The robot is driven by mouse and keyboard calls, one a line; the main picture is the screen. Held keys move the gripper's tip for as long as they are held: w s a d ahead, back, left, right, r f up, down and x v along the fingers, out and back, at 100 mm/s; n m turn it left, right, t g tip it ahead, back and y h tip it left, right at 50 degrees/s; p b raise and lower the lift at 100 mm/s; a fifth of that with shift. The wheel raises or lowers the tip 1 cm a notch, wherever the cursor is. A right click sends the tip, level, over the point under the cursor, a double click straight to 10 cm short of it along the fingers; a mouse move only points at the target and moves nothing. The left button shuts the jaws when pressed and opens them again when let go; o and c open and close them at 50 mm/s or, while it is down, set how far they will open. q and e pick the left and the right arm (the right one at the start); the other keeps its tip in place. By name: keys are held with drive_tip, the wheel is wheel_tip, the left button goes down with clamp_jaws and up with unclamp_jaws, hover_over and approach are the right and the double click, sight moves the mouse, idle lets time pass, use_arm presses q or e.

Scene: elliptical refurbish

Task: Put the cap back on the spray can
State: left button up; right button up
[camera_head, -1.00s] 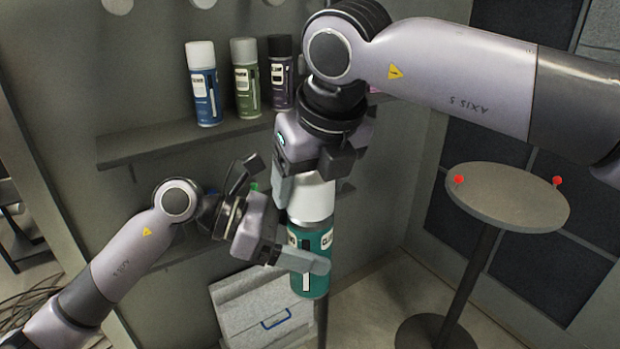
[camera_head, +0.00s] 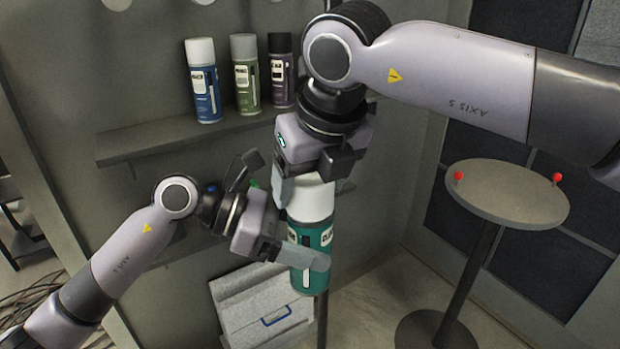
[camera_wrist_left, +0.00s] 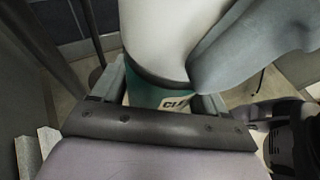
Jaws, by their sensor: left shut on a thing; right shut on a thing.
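The teal spray can (camera_head: 312,278) stands upright in the middle of the head view. My left gripper (camera_head: 298,256) is shut around the can's body from the left. The white cap (camera_head: 312,200) is directly above the can, lined up with it. My right gripper (camera_head: 312,178) is shut on the cap from above. In the left wrist view the cap (camera_wrist_left: 165,35) meets the can's teal top (camera_wrist_left: 145,97) at a dark rim, with no clear gap. I cannot tell whether it is fully seated. A right gripper finger hides part of the cap there.
A shelf (camera_head: 180,138) behind on the left holds blue (camera_head: 206,95), green (camera_head: 247,85) and dark purple (camera_head: 283,80) capped cans. A round table (camera_head: 510,197) with two red-topped pegs stands at the right. A grey box (camera_head: 265,310) is below. Space between can and table is free.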

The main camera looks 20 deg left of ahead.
drive_tip(key=shift+f, duration=0.25)
drive_tip(key=o, duration=1)
use_arm(q)
drive_tip(key=shift+r, duration=0.1)
use_arm(e)
drive_tip(key=shift+v, duration=3.5)
drive_tip(key=shift+a, duration=0.1)
